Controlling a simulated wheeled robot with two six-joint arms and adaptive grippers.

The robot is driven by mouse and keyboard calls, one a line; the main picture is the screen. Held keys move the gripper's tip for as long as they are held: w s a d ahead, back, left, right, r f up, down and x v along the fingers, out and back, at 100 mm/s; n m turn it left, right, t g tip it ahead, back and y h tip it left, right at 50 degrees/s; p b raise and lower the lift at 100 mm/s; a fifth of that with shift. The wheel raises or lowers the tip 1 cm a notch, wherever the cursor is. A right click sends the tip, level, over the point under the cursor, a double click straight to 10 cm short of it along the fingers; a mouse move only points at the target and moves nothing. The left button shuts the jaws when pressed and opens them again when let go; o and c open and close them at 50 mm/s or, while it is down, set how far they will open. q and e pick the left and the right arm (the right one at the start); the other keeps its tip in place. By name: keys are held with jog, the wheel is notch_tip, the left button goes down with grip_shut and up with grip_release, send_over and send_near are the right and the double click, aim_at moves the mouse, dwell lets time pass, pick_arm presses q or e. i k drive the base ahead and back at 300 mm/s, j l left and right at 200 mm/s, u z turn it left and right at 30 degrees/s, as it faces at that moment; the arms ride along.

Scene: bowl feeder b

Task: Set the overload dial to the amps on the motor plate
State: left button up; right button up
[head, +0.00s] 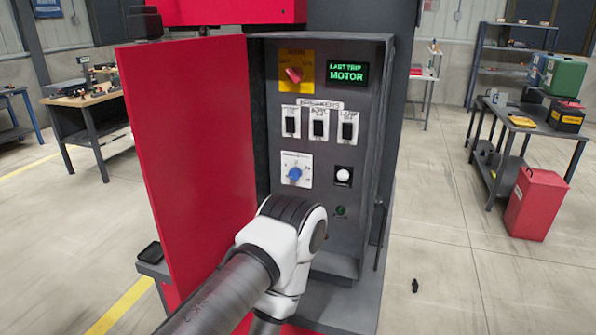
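The overload dial (294,174) is a blue knob on a white scale plate, low on the left of the open cabinet's grey panel. The scale's numbers and the knob's pointer are too small to read. I see no motor plate that I can make out. A white and dark arm of mine (272,245) comes in from the lower left and bends in front of the cabinet, just below the dial. Its gripper is not visible, and neither is my other gripper. The arm hides part of the lower panel.
The red cabinet door (190,150) stands open to the left. The panel also has a red selector on a yellow plate (308,70), a green-lettered display (347,74) reading "LAST TRIP MOTOR", three breakers (319,130), a white button (343,176) and a dark green round fitting (340,211).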

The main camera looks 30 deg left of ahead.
aim_at(296, 173)
jog(key=u, duration=1)
